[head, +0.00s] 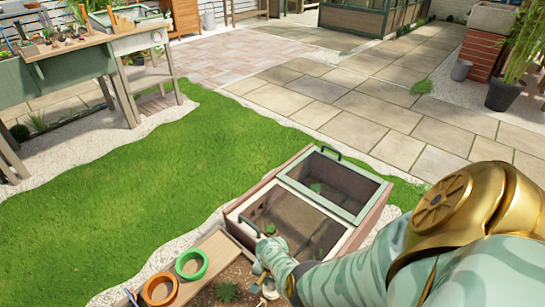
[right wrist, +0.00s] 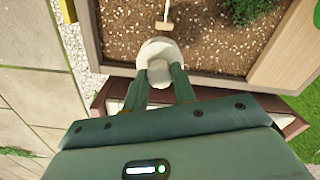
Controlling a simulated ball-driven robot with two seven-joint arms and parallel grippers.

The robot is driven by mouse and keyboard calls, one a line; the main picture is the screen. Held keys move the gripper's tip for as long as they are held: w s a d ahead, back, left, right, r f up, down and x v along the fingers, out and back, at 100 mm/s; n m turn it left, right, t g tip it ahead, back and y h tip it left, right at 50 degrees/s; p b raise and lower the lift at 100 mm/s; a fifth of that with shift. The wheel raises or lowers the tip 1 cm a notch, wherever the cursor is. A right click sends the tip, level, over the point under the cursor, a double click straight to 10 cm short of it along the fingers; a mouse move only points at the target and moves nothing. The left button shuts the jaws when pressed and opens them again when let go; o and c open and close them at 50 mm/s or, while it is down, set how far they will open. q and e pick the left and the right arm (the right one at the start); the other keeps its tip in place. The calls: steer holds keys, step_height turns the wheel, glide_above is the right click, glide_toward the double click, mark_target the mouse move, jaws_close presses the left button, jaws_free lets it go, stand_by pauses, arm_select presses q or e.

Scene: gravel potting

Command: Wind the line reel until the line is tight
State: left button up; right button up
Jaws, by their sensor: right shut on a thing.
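A pale, rounded thing, which looks like the line reel (right wrist: 151,49), shows at the fingertips in the right wrist view, over the brown soil of a wooden bed. My right gripper (right wrist: 161,78) is shut on its knob-like near part. In the head view my right arm reaches in from the right, and the gripper (head: 262,272) is low over the bed, with the pale reel (head: 270,290) partly hidden at the bottom edge. A small wooden peg (right wrist: 166,24) stands just beyond the reel. My left gripper does not show.
A cold frame (head: 262,190) with glazed lids stands directly behind the bed. An orange ring (head: 160,289) and a green ring (head: 191,264) lie at the bed's left. A potting bench (head: 75,45) stands far left. Lawn (head: 150,160) and paving (head: 350,105) are open.

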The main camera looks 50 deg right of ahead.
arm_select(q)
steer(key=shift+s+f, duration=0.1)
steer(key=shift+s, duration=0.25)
arm_select(e)
steer(key=shift+m, duration=1)
steer(key=o, duration=1)
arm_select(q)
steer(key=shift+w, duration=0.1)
